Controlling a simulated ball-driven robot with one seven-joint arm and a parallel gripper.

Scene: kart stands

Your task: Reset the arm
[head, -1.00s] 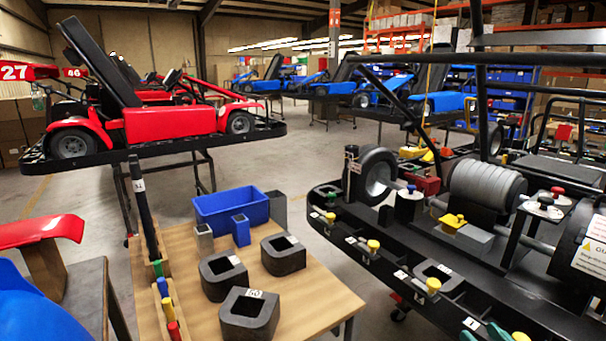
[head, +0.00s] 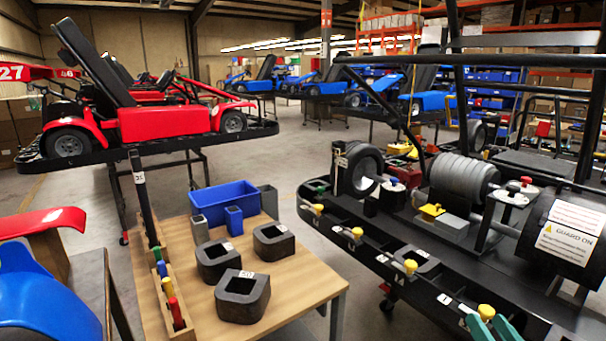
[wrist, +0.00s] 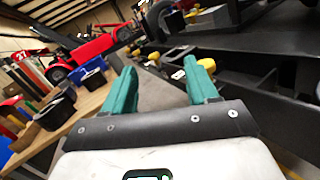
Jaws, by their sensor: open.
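My gripper (wrist: 160,68) shows in the wrist view with its two teal fingers wide apart and nothing between them. In the head view, the teal tips of my gripper (head: 492,327) show at the bottom right edge, beside a yellow knob on the front edge of the black kart frame (head: 445,290). I cannot tell whether they touch the frame. The rest of my arm is out of the head view.
A wooden table (head: 290,297) at lower middle holds a blue bin (head: 224,198), several black blocks and a rack of coloured pegs (head: 170,300). A red kart (head: 165,122) stands behind it. Concrete floor between table and kart frame is clear.

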